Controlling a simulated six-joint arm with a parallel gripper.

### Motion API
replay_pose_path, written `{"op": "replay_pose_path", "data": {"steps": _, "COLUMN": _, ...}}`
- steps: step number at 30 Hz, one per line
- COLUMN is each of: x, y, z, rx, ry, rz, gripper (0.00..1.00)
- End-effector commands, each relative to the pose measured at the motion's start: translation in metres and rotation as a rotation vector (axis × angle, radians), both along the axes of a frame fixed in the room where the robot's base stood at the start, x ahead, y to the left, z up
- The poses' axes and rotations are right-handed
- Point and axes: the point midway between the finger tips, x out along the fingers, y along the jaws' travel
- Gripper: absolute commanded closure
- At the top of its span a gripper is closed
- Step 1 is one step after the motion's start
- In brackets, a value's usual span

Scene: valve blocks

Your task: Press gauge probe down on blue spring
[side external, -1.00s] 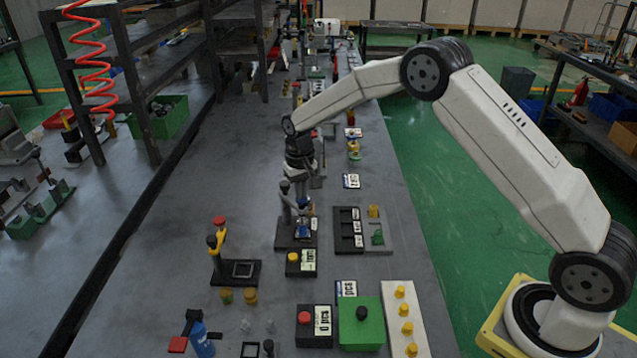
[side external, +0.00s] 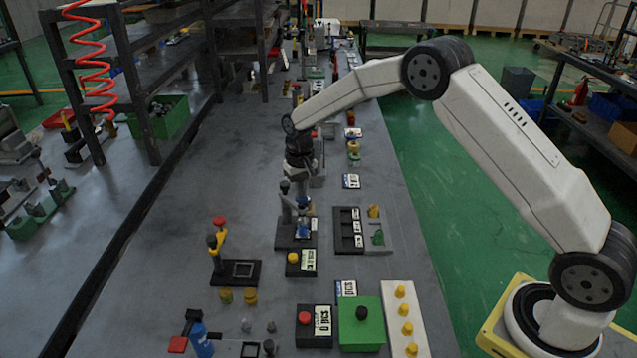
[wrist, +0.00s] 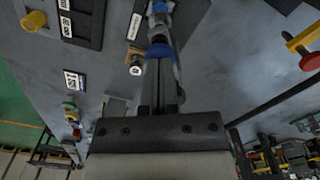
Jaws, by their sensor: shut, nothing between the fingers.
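The gauge stand has a dark base (side external: 285,244) and an upright metal post, on the near side of my gripper in the side external view. My gripper (wrist: 158,98) points down at this stand, its fingers shut with nothing between them. In the wrist view, a blue part (wrist: 160,50) shows just beyond the fingertips, below a silver shaft (wrist: 159,28); another blue bit shows at the top edge. I cannot tell which of these is the spring and which is the probe, nor whether my fingertips touch the blue part.
A black block with a yellow button (side external: 293,257) stands in front of the stand. A dark compartment tray (side external: 347,243) is to its right. A red-topped yellow fixture (side external: 219,222) is to the left. The grey bench between that fixture and the shelving is clear.

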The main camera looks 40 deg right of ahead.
Motion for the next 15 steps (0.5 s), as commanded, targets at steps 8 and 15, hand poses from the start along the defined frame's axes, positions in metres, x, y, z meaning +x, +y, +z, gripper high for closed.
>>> {"op": "replay_pose_path", "data": {"steps": 8, "x": 0.0, "y": 0.0, "z": 0.012, "rx": 0.0, "ry": 0.0, "rz": 0.0, "gripper": 1.0}}
{"op": "replay_pose_path", "data": {"steps": 15, "x": 0.0, "y": 0.0, "z": 0.023, "rx": -0.001, "ry": -0.002, "rz": 0.0, "gripper": 1.0}}
